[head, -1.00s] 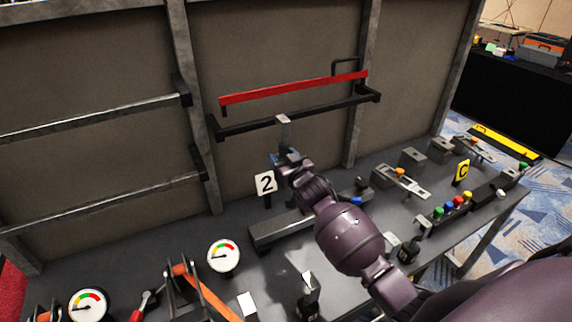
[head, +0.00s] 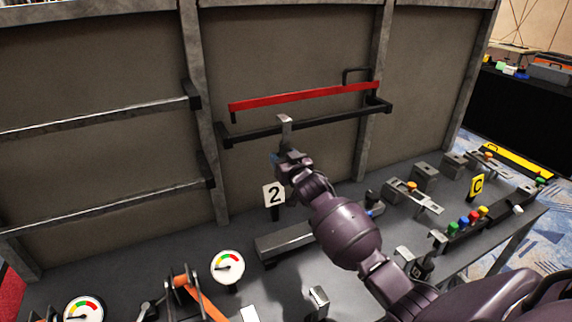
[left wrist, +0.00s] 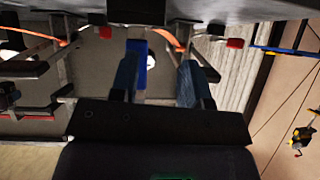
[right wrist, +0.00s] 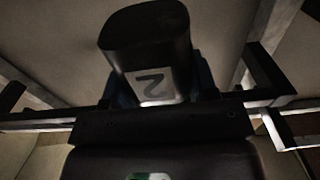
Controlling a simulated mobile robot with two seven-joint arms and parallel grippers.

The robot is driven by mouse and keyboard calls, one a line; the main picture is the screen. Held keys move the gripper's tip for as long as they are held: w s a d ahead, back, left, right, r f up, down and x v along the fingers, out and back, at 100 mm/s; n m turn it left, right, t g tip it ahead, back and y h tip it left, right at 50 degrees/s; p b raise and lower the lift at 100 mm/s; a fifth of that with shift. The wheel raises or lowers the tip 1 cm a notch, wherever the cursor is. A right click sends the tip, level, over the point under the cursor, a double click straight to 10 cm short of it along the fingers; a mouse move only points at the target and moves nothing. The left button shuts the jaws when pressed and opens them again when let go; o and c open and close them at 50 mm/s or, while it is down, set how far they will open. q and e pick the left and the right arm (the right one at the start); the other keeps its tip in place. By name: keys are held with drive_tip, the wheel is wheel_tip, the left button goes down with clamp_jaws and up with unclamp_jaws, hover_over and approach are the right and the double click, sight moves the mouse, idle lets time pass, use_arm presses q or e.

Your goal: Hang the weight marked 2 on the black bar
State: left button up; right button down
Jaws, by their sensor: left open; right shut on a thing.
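A red bar (head: 305,96) runs just above the black bar. Grey bars (head: 100,122) are on the left panel.

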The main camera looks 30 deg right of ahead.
drive_tip(key=shift+w+b, duration=0.7)
drive_tip(key=shift+w, duration=0.35)
drive_tip(key=shift+f+b, duration=0.3)
drive_tip(key=shift+f, duration=0.7)
